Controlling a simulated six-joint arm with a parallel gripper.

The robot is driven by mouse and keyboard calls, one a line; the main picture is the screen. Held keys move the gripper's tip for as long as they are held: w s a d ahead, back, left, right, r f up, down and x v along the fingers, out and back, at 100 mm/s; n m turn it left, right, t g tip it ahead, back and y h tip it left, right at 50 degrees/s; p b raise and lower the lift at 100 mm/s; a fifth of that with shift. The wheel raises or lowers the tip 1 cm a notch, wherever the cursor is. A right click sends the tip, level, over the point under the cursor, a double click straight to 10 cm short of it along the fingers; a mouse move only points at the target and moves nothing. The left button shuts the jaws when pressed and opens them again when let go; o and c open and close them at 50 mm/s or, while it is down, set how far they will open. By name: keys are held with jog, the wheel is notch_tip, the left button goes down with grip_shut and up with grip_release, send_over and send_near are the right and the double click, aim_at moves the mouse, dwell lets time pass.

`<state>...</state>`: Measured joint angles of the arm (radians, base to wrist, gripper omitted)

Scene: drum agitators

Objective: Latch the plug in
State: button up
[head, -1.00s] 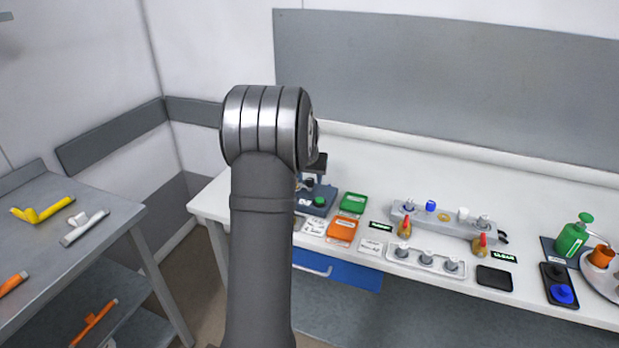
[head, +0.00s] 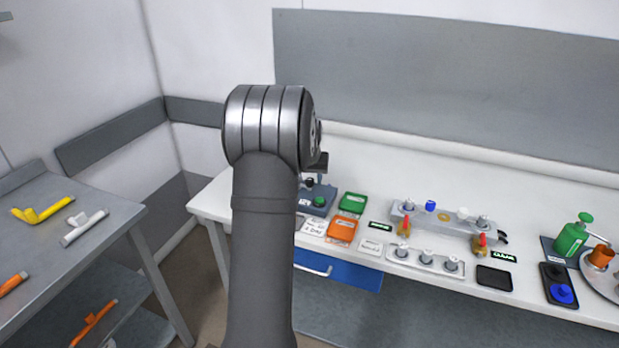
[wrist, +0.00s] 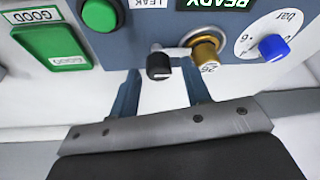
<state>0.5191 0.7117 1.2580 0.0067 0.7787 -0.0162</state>
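In the wrist view a brass fitting (wrist: 205,48) marked 26 sits at the lower edge of a blue-grey panel (wrist: 137,30). A grey arm with a black end (wrist: 158,66) joins it on the left; I cannot tell whether this is the plug or its latch lever. My gripper (wrist: 161,82) is open, its two fingers apart. The black end lies in line with the gap between the fingertips, and I see no contact. In the head view the station (head: 318,200) is partly hidden behind my arm, and the gripper is not clearly visible.
The panel carries a green button (wrist: 100,14), a READY display (wrist: 232,3) and a dial with a blue knob (wrist: 273,47). A green GOOD tray (wrist: 52,50) lies left. An orange tray (head: 342,230) and a grey manifold (head: 445,218) stand on the white bench.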

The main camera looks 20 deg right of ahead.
jog(key=v, duration=1.7)
jog(key=shift+r, duration=0.2)
jog(key=shift+s, duration=0.15)
jog(key=x, duration=1.7)
jog(key=shift+f, duration=0.2)
